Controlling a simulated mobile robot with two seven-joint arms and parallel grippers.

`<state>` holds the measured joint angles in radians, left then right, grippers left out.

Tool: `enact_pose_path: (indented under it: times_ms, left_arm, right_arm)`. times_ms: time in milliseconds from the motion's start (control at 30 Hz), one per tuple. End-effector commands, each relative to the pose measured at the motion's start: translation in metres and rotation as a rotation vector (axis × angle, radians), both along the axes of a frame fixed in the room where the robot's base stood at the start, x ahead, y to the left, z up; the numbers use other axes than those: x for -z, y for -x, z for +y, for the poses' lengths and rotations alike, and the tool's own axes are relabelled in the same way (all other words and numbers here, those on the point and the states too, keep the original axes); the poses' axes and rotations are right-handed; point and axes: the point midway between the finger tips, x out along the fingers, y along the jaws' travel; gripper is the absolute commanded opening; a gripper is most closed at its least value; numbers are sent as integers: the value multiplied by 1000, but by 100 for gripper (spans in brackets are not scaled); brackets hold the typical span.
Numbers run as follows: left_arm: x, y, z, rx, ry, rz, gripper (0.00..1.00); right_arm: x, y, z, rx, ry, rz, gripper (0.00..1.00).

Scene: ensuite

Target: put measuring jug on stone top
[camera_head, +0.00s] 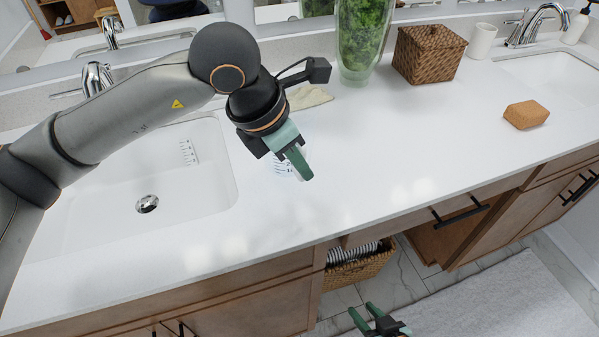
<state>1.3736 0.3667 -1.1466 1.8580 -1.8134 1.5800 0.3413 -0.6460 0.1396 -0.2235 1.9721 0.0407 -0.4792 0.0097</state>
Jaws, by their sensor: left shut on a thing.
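The measuring jug (283,168) is mostly hidden behind my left gripper; a clear or white part with dark graduation marks shows just below and left of the fingers. My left gripper (297,163) is shut on it, at the stone top (370,170) right of the left sink. I cannot tell whether the jug touches the stone. My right gripper (366,314) is low at the bottom edge, in front of the counter, with its fingers apart and empty.
Similar dark marks (187,152) show in the left sink (205,185); I cannot tell what bears them. The middle front is clear.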

Motion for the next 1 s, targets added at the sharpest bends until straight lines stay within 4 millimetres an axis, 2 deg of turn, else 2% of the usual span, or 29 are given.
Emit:
enact_pose_path:
  times_ms: [133, 300, 667, 700, 933, 1000]
  left_arm:
    - [14, -8, 0, -1, 0, 3, 0]
    - [38, -7, 0, 0, 0, 1, 0]
    - [43, -7, -1, 1, 1, -1, 0]
    - [43, -7, -1, 0, 1, 0, 16]
    - [42, -7, -1, 0, 0, 0, 42]
    - [42, -7, -1, 0, 0, 0, 45]
  right_arm:
    - [0, 1, 1, -1, 0, 1, 39]
    - [1, 1, 2, -2, -2, 2, 39]
    - [7, 2, 3, -5, -4, 5, 39]
    - [7, 2, 4, -6, -5, 7, 39]
    - [4, 2, 7, -9, -10, 7, 39]
    - [3, 2, 7, -9, -10, 6, 39]
